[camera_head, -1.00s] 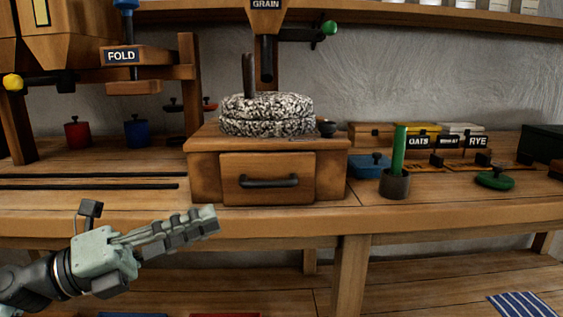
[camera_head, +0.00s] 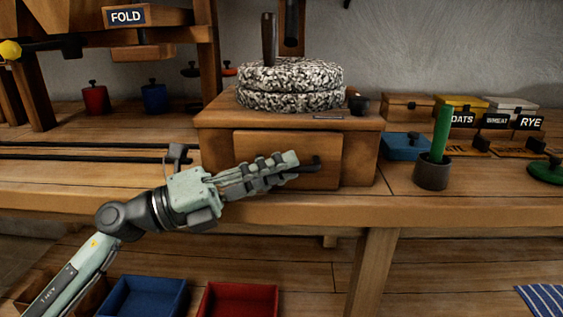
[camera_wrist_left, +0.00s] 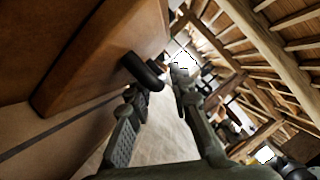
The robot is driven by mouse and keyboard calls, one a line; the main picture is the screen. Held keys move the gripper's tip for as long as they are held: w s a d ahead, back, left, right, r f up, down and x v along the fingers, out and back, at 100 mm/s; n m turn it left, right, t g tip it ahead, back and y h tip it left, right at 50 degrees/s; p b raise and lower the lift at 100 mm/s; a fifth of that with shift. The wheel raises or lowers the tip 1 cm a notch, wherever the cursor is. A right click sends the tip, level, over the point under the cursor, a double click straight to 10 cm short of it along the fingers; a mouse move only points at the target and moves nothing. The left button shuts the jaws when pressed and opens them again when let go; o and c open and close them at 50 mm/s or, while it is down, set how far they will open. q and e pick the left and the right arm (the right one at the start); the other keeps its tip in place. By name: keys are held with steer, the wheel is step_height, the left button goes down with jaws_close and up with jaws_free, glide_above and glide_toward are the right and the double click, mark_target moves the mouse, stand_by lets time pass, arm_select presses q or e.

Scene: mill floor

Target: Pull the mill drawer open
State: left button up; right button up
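The mill drawer (camera_head: 262,142) is a wooden front in the mill's wooden base, and it looks closed. Its dark bar handle (camera_head: 316,163) is mostly hidden behind my left gripper (camera_head: 284,167) in the head view; only its right end shows. In the left wrist view the handle (camera_wrist_left: 143,70) stands out from the drawer front (camera_wrist_left: 95,60) near the tips of my left gripper (camera_wrist_left: 160,86). The two fingers are apart, with the handle close to the left-hand finger. I cannot tell whether they touch. My right gripper is not in view.
Speckled millstones (camera_head: 290,85) sit on the mill base (camera_head: 358,150). To the right are a dark cup (camera_head: 432,174) with a green rod and a blue lidded box (camera_head: 404,147). Blue (camera_head: 148,297) and red (camera_head: 238,300) trays lie below the bench edge (camera_head: 400,212).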

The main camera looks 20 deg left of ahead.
arm_select(q)
steer(key=shift+w+d, duration=0.2)
steer(key=shift+d, duration=0.05)
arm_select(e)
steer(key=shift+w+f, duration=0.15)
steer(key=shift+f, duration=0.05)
arm_select(q)
jaws_close()
